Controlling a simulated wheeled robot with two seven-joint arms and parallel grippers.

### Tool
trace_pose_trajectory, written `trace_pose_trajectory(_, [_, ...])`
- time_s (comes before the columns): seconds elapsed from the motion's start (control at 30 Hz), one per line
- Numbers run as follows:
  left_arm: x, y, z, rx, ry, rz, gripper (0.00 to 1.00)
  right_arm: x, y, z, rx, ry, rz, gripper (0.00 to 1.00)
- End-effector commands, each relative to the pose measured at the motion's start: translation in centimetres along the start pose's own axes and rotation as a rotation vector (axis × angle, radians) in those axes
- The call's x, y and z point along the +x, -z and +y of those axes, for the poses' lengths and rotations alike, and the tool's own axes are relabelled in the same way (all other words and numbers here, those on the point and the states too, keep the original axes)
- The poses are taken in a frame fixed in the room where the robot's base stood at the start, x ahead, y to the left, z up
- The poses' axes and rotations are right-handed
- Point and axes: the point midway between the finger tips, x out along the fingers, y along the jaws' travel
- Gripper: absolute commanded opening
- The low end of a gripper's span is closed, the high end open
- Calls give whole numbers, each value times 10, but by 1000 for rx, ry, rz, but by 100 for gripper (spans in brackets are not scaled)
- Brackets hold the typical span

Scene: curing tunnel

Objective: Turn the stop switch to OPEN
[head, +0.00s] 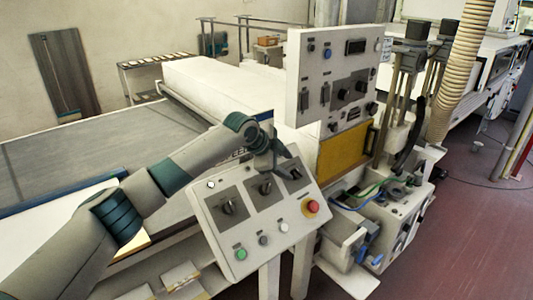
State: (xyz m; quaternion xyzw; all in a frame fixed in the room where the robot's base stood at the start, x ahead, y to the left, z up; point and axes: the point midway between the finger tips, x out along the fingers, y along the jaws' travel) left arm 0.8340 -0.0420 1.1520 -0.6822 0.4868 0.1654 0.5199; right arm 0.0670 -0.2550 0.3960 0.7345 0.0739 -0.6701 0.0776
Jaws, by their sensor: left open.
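A tilted light-grey control panel (258,238) stands in the middle of the head view. It carries dark rotary switches on dark plates: a left one (228,208), a middle one (265,188) and one at the upper right (294,175). Their labels are too small to read, so I cannot tell which is the stop switch. My left gripper (268,172) is over the panel's upper edge, pointing down near the middle switch. It is open, and I cannot tell whether it touches the switch. It hides part of the panel's top. My right gripper is not in view.
The panel also has a red button (312,207), a green button (241,254) and pale buttons. Cables and a machine unit are at the right. Red floor (470,225) is clear farther right.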

Motion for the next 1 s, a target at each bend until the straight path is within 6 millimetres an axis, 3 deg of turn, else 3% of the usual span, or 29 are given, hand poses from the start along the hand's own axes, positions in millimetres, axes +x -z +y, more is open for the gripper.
trace_pose_trajectory(0.5, [-96, -1, 1, 2, 3, -1, 47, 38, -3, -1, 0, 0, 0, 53])
trace_pose_trajectory(0.7, [-114, 0, 0, -1, 0, 0, 47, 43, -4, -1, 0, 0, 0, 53])
trace_pose_trajectory(1.0, [-118, 0, 0, -1, -1, -1, 47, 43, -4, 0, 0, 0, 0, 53])
